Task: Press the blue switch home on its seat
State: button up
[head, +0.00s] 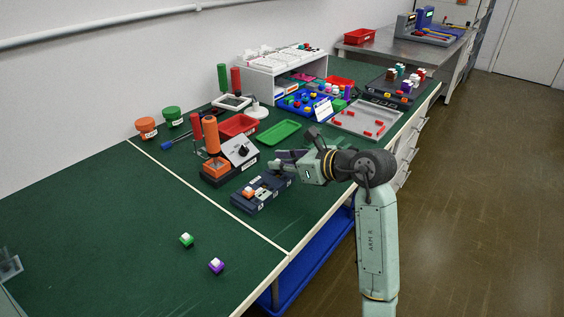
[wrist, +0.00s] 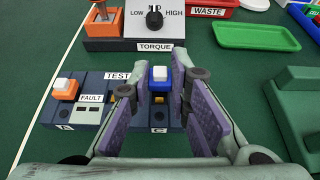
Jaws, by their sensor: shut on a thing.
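The blue switch (wrist: 159,84) has a white cap and stands between my fingertips in the wrist view, over the C end of the dark test block (wrist: 92,112). My gripper (wrist: 160,92) is shut on it. Whether the switch's underside touches its seat is hidden by the fingers and the switch itself. In the head view my gripper (head: 277,163) is at the far right end of the test block (head: 262,206), and the blue switch cannot be made out there.
An orange switch (wrist: 64,89) sits at the A end of the block. The torque box (wrist: 150,31) stands just behind. A green tray (head: 278,132) lies beyond. Loose green (head: 187,240) and purple (head: 216,265) switches lie on the open front mat.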

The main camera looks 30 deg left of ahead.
jog(key=shift+f+b, duration=0.65)
jog(key=shift+f, duration=0.15)
jog(key=o, duration=0.9)
jog(key=shift+d, duration=0.1)
jog(key=v, duration=1.1)
jog(key=shift+s+d+r, duration=0.15)
jog(key=shift+d, duration=0.2)
